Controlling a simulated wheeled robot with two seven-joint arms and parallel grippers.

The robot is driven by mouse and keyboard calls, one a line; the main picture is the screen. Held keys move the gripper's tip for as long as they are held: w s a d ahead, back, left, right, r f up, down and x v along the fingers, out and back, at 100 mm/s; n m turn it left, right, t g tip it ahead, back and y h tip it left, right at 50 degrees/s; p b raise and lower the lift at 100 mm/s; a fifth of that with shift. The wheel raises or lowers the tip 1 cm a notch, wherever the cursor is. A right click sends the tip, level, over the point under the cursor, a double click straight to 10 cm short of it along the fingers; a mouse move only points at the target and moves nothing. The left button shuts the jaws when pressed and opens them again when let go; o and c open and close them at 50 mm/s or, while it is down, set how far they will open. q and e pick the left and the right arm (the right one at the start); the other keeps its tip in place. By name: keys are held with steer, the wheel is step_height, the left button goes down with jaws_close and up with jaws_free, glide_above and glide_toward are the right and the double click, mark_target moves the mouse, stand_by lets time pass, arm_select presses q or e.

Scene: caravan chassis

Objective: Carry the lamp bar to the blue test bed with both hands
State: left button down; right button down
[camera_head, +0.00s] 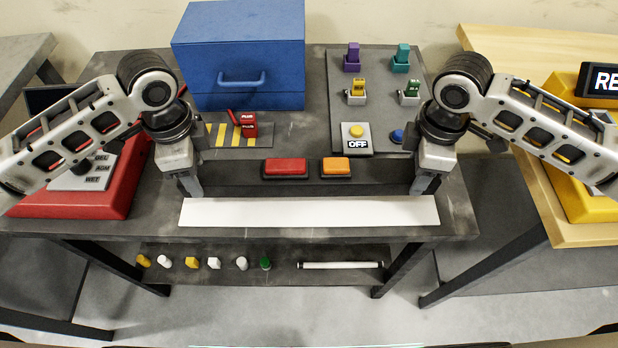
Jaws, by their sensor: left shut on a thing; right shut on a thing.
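The lamp bar (310,184) is a long dark bar with a red lamp (286,167) and an orange lamp (336,167). It lies level across the front of the grey bench. My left gripper (191,187) is shut on its left end, my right gripper (423,185) on its right end. The fingers hide the ends. I cannot tell whether the bar touches the bench. A blue box (236,50) with a handle stands at the back left of the bench; I cannot tell whether it is the test bed.
Behind the bar are a red plug piece (248,128) and a grey panel (377,110) with colored pieces. A red console (110,205) stands left. A wooden table (535,45) is at right.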

arm_select(q)
steer(key=shift+r, duration=0.55)
arm_select(e)
steer(key=shift+r, duration=0.55)
steer(key=shift+w, duration=0.1)
arm_select(q)
steer(key=shift+w, duration=0.1)
